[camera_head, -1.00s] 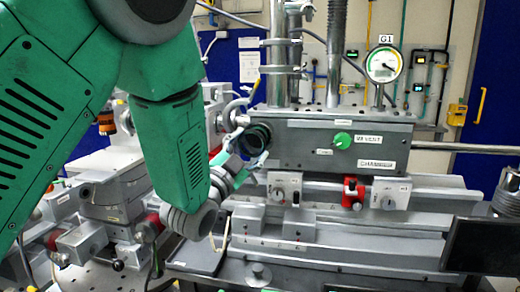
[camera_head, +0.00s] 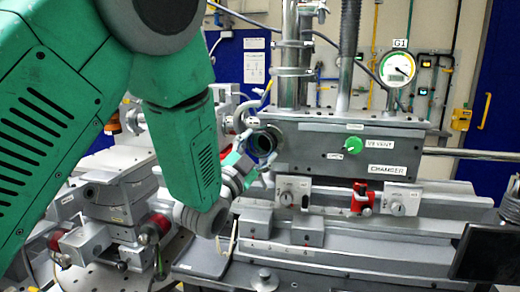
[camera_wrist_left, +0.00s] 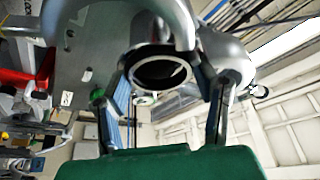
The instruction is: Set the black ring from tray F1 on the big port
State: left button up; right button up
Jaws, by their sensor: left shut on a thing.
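My left gripper (camera_head: 256,154) is shut on the black ring (camera_head: 262,143), right at the left end of the grey chamber box. In the left wrist view, the ring (camera_wrist_left: 160,68) shows as a dark circle between the two fingers of the gripper (camera_wrist_left: 168,85). The big port is at this end of the chamber and is mostly hidden behind the ring and fingers. I cannot tell whether the ring touches the port or stands slightly off it. Tray F1 cannot be made out by its label. My right gripper is not in view.
The chamber box (camera_head: 330,150) carries a green vent knob (camera_head: 353,145) and gauge G1 (camera_head: 397,68). A red block (camera_head: 361,198) sits on the rails below. A grey stage (camera_head: 120,215) stands at left. A dark flat tray (camera_head: 203,264) lies below the gripper.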

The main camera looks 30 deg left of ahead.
pick_arm(q)
jog(key=shift+w+d+r, duration=0.15)
jog(key=shift+d+r, duration=0.05)
jog(key=shift+d, duration=0.75)
jog(key=shift+w+d+r, duration=0.1)
jog(key=shift+w+d, duration=0.05)
jog(key=shift+d, duration=0.35)
jog(key=shift+w+a, duration=0.1)
jog(key=shift+a, duration=0.95)
jog(key=o, duration=1.1)
jog(key=shift+d, duration=0.4)
jog(key=shift+s+d+f, duration=0.1)
jog(key=shift+s+f, duration=0.1)
jog(key=shift+s, duration=0.05)
send_near(272, 144)
jog(key=s+a+f, duration=0.1)
jog(key=s+a, duration=0.1)
jog(key=shift+s+d+f, duration=0.2)
jog(key=shift+d, duration=0.1)
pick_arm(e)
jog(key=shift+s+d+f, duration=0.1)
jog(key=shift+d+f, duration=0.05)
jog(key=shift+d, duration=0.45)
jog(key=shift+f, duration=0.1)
